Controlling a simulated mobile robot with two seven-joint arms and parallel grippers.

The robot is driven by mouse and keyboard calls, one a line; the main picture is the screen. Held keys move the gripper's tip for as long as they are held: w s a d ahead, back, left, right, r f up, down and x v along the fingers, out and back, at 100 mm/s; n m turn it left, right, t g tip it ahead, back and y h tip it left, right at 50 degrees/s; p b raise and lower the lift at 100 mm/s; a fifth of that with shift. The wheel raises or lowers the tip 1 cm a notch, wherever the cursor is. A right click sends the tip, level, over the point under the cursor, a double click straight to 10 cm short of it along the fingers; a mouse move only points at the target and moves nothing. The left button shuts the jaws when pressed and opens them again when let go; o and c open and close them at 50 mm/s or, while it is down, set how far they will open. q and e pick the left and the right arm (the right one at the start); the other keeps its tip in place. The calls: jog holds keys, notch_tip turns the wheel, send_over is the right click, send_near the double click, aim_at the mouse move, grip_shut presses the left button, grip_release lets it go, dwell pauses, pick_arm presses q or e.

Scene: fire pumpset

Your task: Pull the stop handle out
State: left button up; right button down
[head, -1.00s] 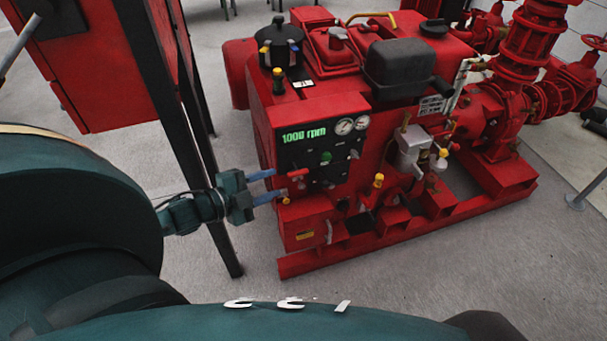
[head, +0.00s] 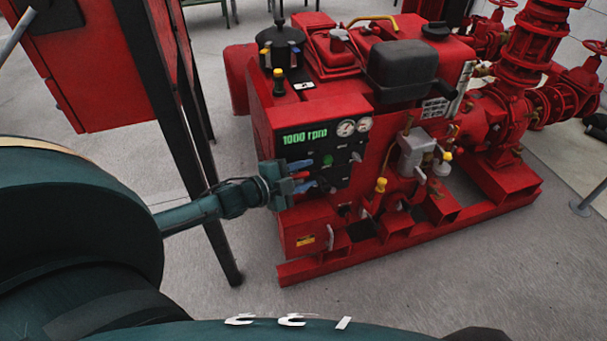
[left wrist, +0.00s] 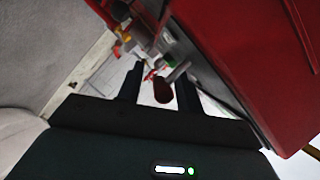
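The red handle (head: 301,175), which I take to be the stop handle, sits low on the left of the black control panel (head: 338,166) under the green "1000 rpm" readout. My left gripper (head: 306,177) is at the panel, with one blue-tipped finger above the handle and one below it. In the left wrist view the gripper (left wrist: 160,88) is open. A dark red rounded knob (left wrist: 162,92) shows between its two dark fingers, with gaps on both sides. Whether the handle is pushed in or out I cannot tell. My right gripper is not in view.
The red pumpset engine (head: 290,110) carries the panel, with gauges (head: 346,128) at its upper right and a green button (head: 327,160) close to the fingers. A black post (head: 180,130) of a red cabinet (head: 95,75) stands just beside my left arm. The front floor is open.

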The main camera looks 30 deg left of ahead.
pick_arm(q)
jog(key=shift+c, duration=0.5)
grip_shut()
